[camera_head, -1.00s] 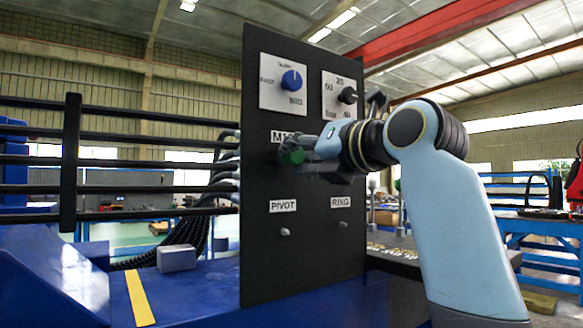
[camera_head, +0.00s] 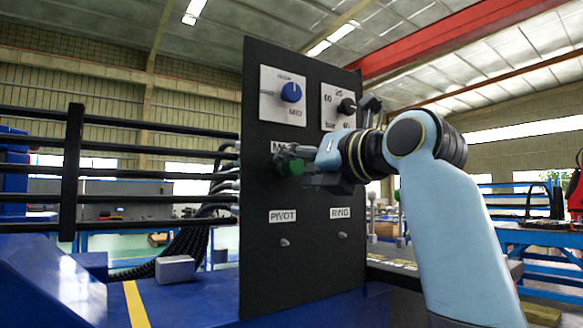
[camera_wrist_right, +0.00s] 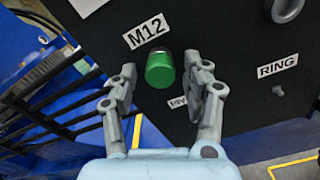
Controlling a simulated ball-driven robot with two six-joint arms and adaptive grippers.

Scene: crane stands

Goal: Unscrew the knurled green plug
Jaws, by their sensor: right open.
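The green plug (camera_head: 291,167) sits on the dark upright panel (camera_head: 262,245), under the M12 label. It also shows in the right wrist view (camera_wrist_right: 160,70), just beyond my fingertips. My right gripper (camera_head: 295,160) is at the panel in front of the plug. In the right wrist view my right gripper (camera_wrist_right: 162,80) is open, with a finger on each side and the plug roughly between the tips, with visible gaps on both sides. The gripper partly hides the plug and the M12 label in the head view. My left gripper is not in view.
The panel carries a blue knob (camera_head: 291,92), a black knob (camera_head: 346,106), and small pins under the PIVOT label (camera_head: 282,216) and RING label (camera_head: 340,213). Black rails (camera_head: 120,165) and a grey block (camera_head: 175,269) are left of the panel.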

